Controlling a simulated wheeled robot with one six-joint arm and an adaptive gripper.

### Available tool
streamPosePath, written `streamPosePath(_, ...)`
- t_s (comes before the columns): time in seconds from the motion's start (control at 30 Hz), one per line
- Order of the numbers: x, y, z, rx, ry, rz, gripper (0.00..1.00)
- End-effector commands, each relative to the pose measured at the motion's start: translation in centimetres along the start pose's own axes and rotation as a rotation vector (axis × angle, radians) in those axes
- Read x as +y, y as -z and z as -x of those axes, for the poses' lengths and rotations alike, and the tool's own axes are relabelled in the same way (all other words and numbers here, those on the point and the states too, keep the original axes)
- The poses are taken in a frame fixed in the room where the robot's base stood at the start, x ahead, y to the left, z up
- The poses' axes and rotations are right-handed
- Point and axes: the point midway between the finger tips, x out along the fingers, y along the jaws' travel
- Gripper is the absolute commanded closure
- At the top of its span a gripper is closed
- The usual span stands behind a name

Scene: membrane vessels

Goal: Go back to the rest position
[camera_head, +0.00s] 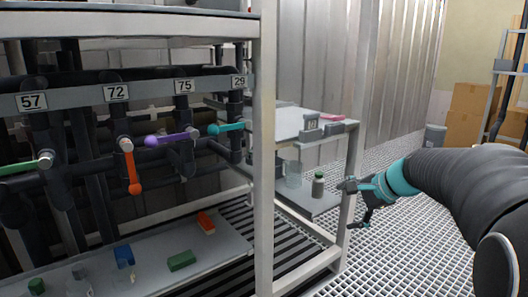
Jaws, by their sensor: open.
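My gripper (362,205) is at the right of the head view, at the end of my dark arm. Its fingers are apart with nothing between them. It is just to the right of the pale frame post of the small side table. A clear container (293,174) stands beside the bottle.
A rack at the left has valves labelled 57, 72, 75 and 29, with green (20,167), orange (132,172), purple (170,138) and teal handles (228,128). Its lower shelf (215,252) holds coloured blocks. Grating floor (410,245) is open around my arm. Cardboard boxes (470,115) stand at the back right.

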Motion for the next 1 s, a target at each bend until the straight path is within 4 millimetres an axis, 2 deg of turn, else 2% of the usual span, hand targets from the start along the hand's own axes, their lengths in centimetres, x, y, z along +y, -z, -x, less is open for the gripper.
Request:
streamPosePath(0.03, 2.3, -1.8, 0.9, 0.022, -0.069, 0.133, 0.05)
streamPosePath(0.2, 9.8, -5.6, 3.3, 0.062, -0.279, 0.545, 0.05)
streamPosePath(0.4, 16.6, -9.0, 6.7, 0.078, -0.466, 0.931, 0.05)
streamPosePath(0.5, 19.3, -10.5, 8.4, 0.089, -0.530, 1.076, 0.05)
streamPosePath(0.6, 21.4, -11.8, 10.0, 0.109, -0.571, 1.179, 0.05)
streamPosePath(0.7, 22.7, -13.1, 11.2, 0.130, -0.579, 1.250, 0.05)
streamPosePath(0.8, 22.8, -14.6, 12.2, 0.149, -0.548, 1.294, 0.05)
streamPosePath(1.0, 21.7, -16.3, 13.4, 0.178, -0.495, 1.348, 0.05)
